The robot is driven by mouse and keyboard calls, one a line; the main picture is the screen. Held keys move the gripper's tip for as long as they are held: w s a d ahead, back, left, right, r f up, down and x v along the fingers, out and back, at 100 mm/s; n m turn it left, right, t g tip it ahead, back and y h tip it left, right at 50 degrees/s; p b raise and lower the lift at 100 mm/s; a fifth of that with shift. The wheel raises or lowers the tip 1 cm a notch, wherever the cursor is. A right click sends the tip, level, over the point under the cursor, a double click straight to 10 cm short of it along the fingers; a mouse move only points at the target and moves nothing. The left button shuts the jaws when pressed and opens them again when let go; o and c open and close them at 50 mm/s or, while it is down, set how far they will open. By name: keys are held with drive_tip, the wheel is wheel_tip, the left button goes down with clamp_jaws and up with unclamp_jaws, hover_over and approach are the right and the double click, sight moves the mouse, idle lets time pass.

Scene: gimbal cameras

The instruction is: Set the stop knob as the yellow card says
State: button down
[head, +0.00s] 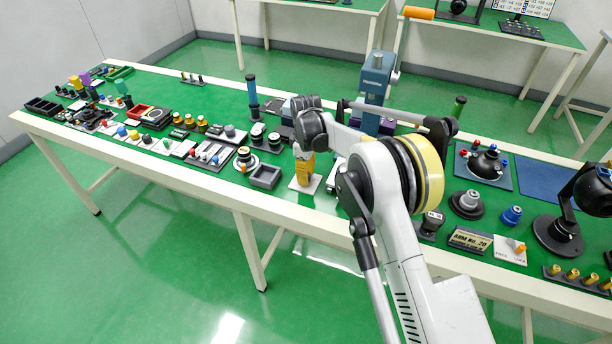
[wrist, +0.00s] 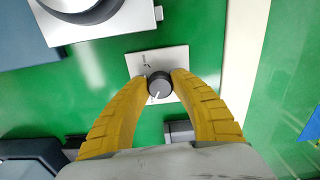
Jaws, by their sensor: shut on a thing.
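The stop knob (wrist: 159,86) is a small dark grey round knob with a white pointer line on top. It sits on a white square plate (wrist: 176,57), and its pointer slants toward the lower left of the wrist view. Small dark marks show on the plate, too small to read. My gripper (wrist: 160,77) has its yellow fingertips on both sides of the knob, shut on it. In the head view my gripper (head: 304,172) points down over the plate (head: 293,186) near the bench's front edge, hiding the knob. I cannot make out a yellow card.
A grey tray (head: 265,177) stands just left of my gripper. A blue press-like device (head: 376,75) stands behind my arm. Knobs and small parts crowd the bench to the left. A plaque (head: 469,240) and a lever plate (head: 510,249) lie at the right.

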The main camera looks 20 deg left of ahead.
idle(0.4)
drive_tip(key=c, duration=1.1)
unclamp_jaws()
drive_tip(key=shift+o, duration=0.2)
wheel_tip(320, 180, up, 12)
drive_tip(key=shift+d, duration=0.1)
